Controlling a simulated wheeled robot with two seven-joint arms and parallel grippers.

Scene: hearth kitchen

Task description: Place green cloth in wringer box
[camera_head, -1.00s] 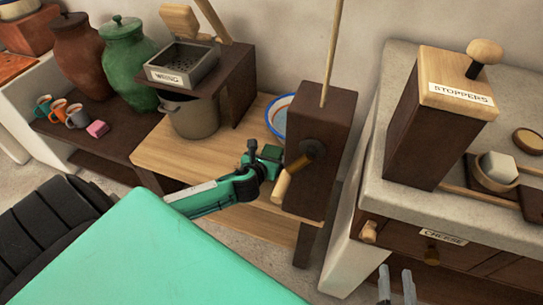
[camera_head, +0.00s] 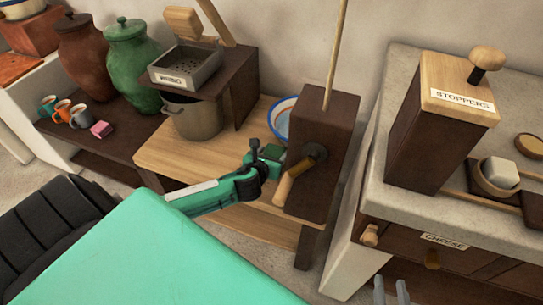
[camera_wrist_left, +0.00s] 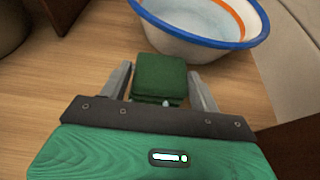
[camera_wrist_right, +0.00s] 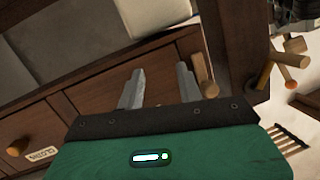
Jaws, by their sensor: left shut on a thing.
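The green cloth (camera_wrist_left: 158,77) is a small folded block between the fingers of my left gripper (camera_wrist_left: 160,88), which is shut on it. In the head view the cloth (camera_head: 271,153) and left gripper (camera_head: 262,163) are above the wooden bench, in front of the basin and beside a dark post. The wringer box (camera_head: 187,68), a grey metal tray with a perforated floor labelled WRING, sits on a raised dark stand to the upper left, apart from the cloth. My right gripper (camera_wrist_right: 160,85) is open and empty near the drawers; only its tips (camera_head: 391,292) show in the head view.
A blue-rimmed basin (camera_head: 281,122) stands behind the cloth. The dark post (camera_head: 322,150) with a wooden handle stands close to the left gripper's right. A metal pot (camera_head: 192,118) stands below the wringer box. The wooden bench (camera_head: 205,158) is clear in front.

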